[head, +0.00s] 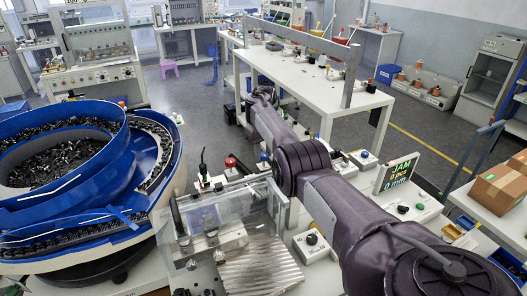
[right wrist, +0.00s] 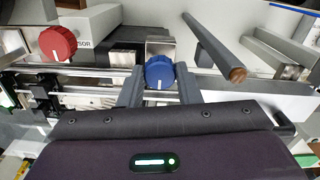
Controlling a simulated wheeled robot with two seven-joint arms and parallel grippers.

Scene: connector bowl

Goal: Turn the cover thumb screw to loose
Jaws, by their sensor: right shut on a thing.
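In the right wrist view a blue ribbed knob (right wrist: 160,72) with a white pointer line stands between the two dark fingers of my right gripper (right wrist: 161,86). The gripper is shut on it, with a finger on each side. The pointer line points down toward the hand. A red ribbed knob (right wrist: 58,43) of like shape sits apart at the left. I cannot tell by a label which knob is the cover screw. In the head view a clear cover (head: 208,207) stands beside the feeder bowl; my right arm reaches past it, its fingertips not clearly visible. My left gripper is not in view.
The blue feeder bowl (head: 75,170) full of dark parts fills the left. A display (head: 399,172) reads JAM. A red button (head: 230,163) stands behind the cover. A rod with a brown end (right wrist: 237,74) lies close right of the gripper. Cardboard boxes (head: 497,188) sit at the right.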

